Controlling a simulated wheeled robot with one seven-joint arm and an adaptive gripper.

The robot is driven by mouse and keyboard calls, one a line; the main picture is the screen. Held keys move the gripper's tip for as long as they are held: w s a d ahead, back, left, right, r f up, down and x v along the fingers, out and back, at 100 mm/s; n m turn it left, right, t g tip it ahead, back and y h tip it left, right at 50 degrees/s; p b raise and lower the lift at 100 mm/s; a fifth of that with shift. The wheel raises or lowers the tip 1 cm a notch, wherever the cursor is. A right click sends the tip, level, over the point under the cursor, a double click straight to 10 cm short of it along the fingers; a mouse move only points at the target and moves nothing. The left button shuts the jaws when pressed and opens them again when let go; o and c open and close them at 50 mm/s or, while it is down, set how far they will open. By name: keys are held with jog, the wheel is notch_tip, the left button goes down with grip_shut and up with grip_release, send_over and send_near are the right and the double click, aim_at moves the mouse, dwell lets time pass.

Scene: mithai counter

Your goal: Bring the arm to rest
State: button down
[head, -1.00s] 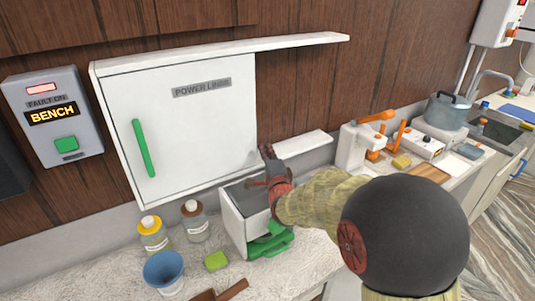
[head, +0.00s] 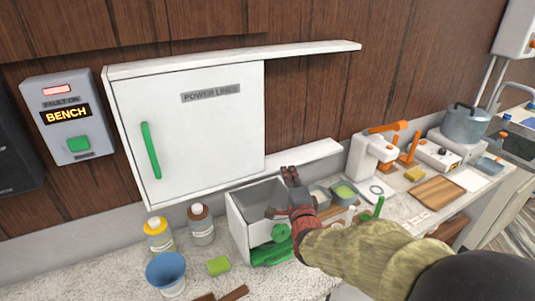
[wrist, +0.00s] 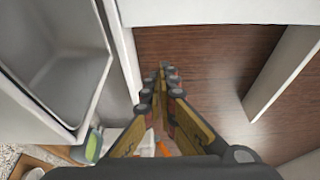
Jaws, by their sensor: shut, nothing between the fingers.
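My gripper (head: 284,192) is in front of the right side of a white open-topped bin on the counter in the head view. It is shut with nothing between its fingers. In the wrist view my gripper (wrist: 166,72) has its fingertips together, pointing at the brown wood wall, with the bin (wrist: 68,60) at upper left. My arm comes in from the lower right of the head view and hides part of the counter.
A white-orange machine (head: 372,158), wooden board (head: 437,191) and pot (head: 465,123) stand right.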

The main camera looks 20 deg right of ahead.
jog(key=s+a+n+g+y, duration=0.4)
jog(key=s+a+n+g, duration=0.2)
jog(key=s+a+n, duration=0.5)
jog(key=s+a+f+n+g, duration=0.1)
jog(key=s+n+g, duration=0.2)
jog(key=s, duration=0.6)
jog(key=s+a+f+n+g, duration=0.1)
jog(key=s+n+g, duration=0.1)
jog(key=s+n, duration=0.5)
jog(key=s, duration=0.2)
jog(key=shift+s+a+g+y, duration=0.3)
jog(key=shift+s+a+g, duration=0.05)
jog(key=shift+g, duration=0.05)
